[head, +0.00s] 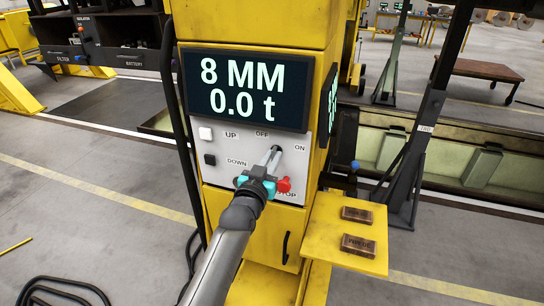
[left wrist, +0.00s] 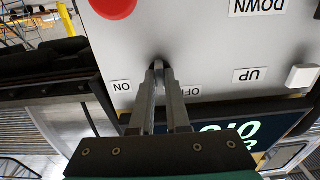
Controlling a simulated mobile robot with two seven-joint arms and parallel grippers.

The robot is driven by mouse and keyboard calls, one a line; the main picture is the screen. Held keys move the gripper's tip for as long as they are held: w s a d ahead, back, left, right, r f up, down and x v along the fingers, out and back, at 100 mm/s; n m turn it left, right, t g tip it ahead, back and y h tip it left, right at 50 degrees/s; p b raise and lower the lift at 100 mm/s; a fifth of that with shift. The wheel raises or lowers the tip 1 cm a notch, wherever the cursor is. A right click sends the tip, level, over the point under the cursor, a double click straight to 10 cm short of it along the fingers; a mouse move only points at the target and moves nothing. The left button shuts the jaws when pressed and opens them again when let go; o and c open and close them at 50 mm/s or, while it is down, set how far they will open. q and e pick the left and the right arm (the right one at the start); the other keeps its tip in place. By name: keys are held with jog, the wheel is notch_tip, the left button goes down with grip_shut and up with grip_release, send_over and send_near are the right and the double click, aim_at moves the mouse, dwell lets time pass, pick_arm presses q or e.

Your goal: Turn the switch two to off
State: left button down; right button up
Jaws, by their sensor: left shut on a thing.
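The switch (head: 277,148) sits on the grey control panel (head: 222,176) of a yellow cabinet, between the OFF and ON labels. My left gripper (head: 274,153) reaches the panel from the front and its fingers are shut on the switch. In the left wrist view the panel is upside down, and the gripper (left wrist: 162,72) closes around the small dark switch (left wrist: 158,62) between ON and OFF. The fingers hide most of the switch, so I cannot tell which way it points. My right gripper is not in view.
A display (head: 245,88) reads 8 MM and 0.0 t. White (head: 205,133) and black (head: 210,160) buttons sit by UP and DOWN. A red stop button (head: 284,185) is close beside my left gripper. A yellow shelf (head: 318,232) holding two brown blocks juts out at right.

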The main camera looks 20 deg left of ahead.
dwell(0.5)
pick_arm(q)
jog(key=c, duration=0.9)
grip_release()
jog(key=shift+s, duration=0.15)
jog(key=s, duration=1.5)
jog(key=shift+a+b, duration=0.25)
jog(key=shift+b, duration=0.05)
